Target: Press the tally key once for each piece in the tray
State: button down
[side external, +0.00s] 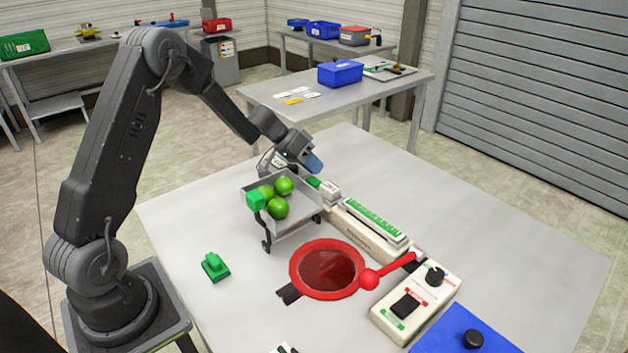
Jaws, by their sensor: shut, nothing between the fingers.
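A grey metal tray (300,215) stands on small dark legs near the middle of the table. Three round green pieces (278,208) show in it; its far wall and corners are partly hidden. A green block (256,201) sits at its near left corner. A long beige device (365,234) with a green strip on top lies right of the tray. A small green part (313,182) shows at its far end; I cannot tell whether it is the tally key. My gripper (313,164) is shut and empty, just behind the tray and above that far end.
A beige control box (414,301) with a black knob and black button stands at right, by a blue mat (463,333). A green clip-like object (215,267) lies left.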

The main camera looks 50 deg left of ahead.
aim_at(313, 179)
jog(key=shift+f, duration=0.15)
jog(key=shift+f, duration=0.3)
jog(key=shift+f, duration=0.45)
dwell(0.9)
dwell(0.4)
jog(key=shift+r, duration=0.9)
jog(key=shift+r, duration=2.5)
dwell(0.3)
